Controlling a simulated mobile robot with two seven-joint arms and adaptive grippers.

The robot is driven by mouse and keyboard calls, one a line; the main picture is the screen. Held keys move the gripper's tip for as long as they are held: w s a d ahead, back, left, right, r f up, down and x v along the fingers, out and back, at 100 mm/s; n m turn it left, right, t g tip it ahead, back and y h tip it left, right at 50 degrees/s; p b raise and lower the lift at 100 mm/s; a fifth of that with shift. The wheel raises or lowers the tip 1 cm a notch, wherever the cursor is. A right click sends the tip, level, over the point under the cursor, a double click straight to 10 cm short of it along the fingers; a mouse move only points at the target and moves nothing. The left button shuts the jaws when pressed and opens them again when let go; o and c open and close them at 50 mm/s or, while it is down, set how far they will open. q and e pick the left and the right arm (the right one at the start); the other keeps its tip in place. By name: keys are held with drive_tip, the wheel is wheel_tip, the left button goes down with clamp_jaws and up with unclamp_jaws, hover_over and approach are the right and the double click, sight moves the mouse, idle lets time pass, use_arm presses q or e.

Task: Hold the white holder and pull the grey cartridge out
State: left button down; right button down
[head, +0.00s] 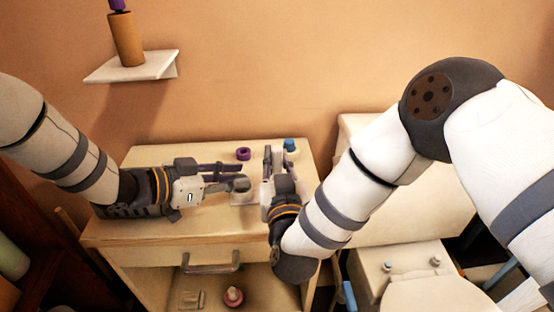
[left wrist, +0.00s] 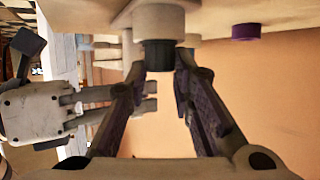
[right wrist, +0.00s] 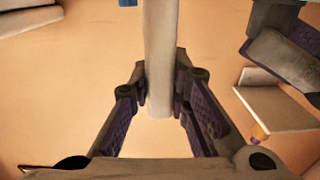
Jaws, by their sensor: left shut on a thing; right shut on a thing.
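The grey cartridge (head: 241,185) is over the cabinet top, at the tips of my left gripper (head: 238,175). In the left wrist view its dark round end (left wrist: 158,56) sits between the fingers of my left gripper (left wrist: 163,72), which is shut on it. The white holder (right wrist: 160,50) shows in the right wrist view as a pale upright bar. My right gripper (right wrist: 161,92) is shut on this bar. The holder's pale base (head: 243,199) shows in the head view below the cartridge. My grippers partly hide how holder and cartridge meet.
A purple ring (head: 243,153) and a blue-topped item (head: 290,146) stand at the back of the cabinet top (head: 150,229). A drawer handle (head: 211,265) sticks out in front. A wall shelf (head: 132,67) bears a brown cylinder (head: 126,40). A toilet (head: 430,290) is at the right.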

use_arm(q)
drive_tip(key=shift+r, duration=0.1)
use_arm(e)
drive_tip(key=shift+s+f, duration=0.15)
drive_tip(key=shift+f, duration=0.3)
use_arm(q)
drive_tip(key=shift+r, duration=2.7)
wheel_tip(320, 180, up, 3)
drive_tip(key=shift+f, duration=0.1)
drive_tip(key=s+a+r, duration=0.1)
drive_tip(key=a+r, duration=0.3)
drive_tip(key=a, duration=0.3)
